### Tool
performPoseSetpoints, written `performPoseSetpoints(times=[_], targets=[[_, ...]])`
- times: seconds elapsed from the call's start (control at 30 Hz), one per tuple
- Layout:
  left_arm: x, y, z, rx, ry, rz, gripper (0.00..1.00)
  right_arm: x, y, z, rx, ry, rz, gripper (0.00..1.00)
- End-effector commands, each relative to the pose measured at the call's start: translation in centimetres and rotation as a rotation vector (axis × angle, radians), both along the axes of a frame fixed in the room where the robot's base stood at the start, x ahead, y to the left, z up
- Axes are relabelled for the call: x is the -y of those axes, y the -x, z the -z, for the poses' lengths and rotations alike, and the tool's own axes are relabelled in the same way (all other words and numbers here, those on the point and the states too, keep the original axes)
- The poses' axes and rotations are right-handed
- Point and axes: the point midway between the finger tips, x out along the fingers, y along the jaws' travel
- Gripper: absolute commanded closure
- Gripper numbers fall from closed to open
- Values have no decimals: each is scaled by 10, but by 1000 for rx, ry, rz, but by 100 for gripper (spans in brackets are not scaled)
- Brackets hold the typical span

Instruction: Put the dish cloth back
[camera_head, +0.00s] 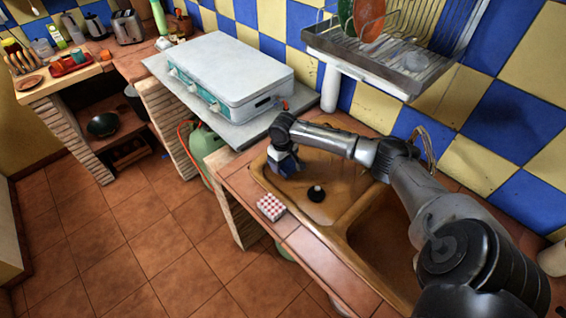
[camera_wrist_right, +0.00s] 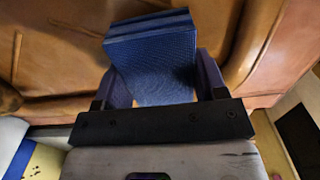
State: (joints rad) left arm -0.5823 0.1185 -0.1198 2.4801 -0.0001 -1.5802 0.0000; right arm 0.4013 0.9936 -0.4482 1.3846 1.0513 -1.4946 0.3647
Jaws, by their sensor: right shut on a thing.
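A blue, folded dish cloth (camera_wrist_right: 152,62) with a woven texture sits between the fingers of my right gripper in the right wrist view. My right gripper (camera_head: 284,168) is shut on it, above the left part of the brown sink unit (camera_head: 330,222) in the head view. There the cloth shows only as a small blue patch, partly hidden by the gripper. I cannot tell whether it touches the sink surface. My left gripper is not in view.
A red-and-white checkered item (camera_head: 271,207) lies on the tiled counter edge. A small black round thing (camera_head: 316,193) is on the sink unit. A dish rack (camera_head: 405,75) hangs above on the wall. A white and teal stove (camera_head: 228,75) stands to the left.

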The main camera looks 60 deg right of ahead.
Motion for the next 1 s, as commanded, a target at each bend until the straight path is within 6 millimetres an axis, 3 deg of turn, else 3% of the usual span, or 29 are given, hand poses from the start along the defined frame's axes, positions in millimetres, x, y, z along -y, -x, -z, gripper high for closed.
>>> performPoseSetpoints(times=[0.57,0.6,0.83,1.0], targets=[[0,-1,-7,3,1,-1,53,0,0,11,0,1,1,61],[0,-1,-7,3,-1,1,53,0,0,11,1,1,0,33],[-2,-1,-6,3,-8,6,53,0,0,11,0,1,0,11],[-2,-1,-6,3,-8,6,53,0,0,11,0,1,0,9]])
